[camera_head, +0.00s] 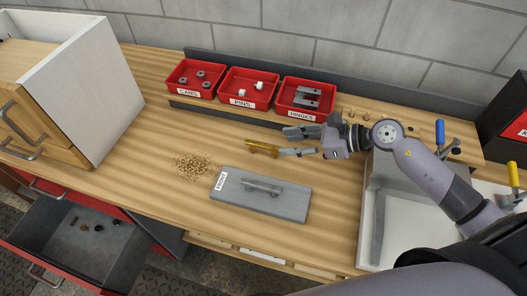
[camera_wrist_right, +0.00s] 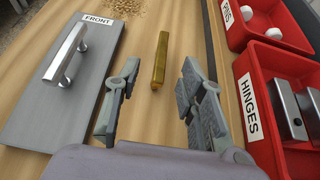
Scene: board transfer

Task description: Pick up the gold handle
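The gold handle (camera_head: 261,147) lies on the wooden bench between the red bins and the grey front board. In the right wrist view the gold handle (camera_wrist_right: 160,60) lies just ahead of the fingers, in line with the gap between them. My right gripper (camera_head: 299,142) is open and empty, close to the right end of the handle; its two fingers (camera_wrist_right: 158,100) stand apart in the wrist view. I cannot tell its exact height above the bench. My left gripper is in neither view.
The grey board (camera_head: 285,203), labelled FRONT, carries a silver handle (camera_head: 262,186). Red bins of cams (camera_head: 194,92), pins (camera_head: 240,103) and hinges (camera_head: 296,114) stand behind. Wood pellets (camera_head: 191,166) lie left. A white cabinet (camera_head: 87,90) stands far left, a white tray (camera_head: 408,248) right.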

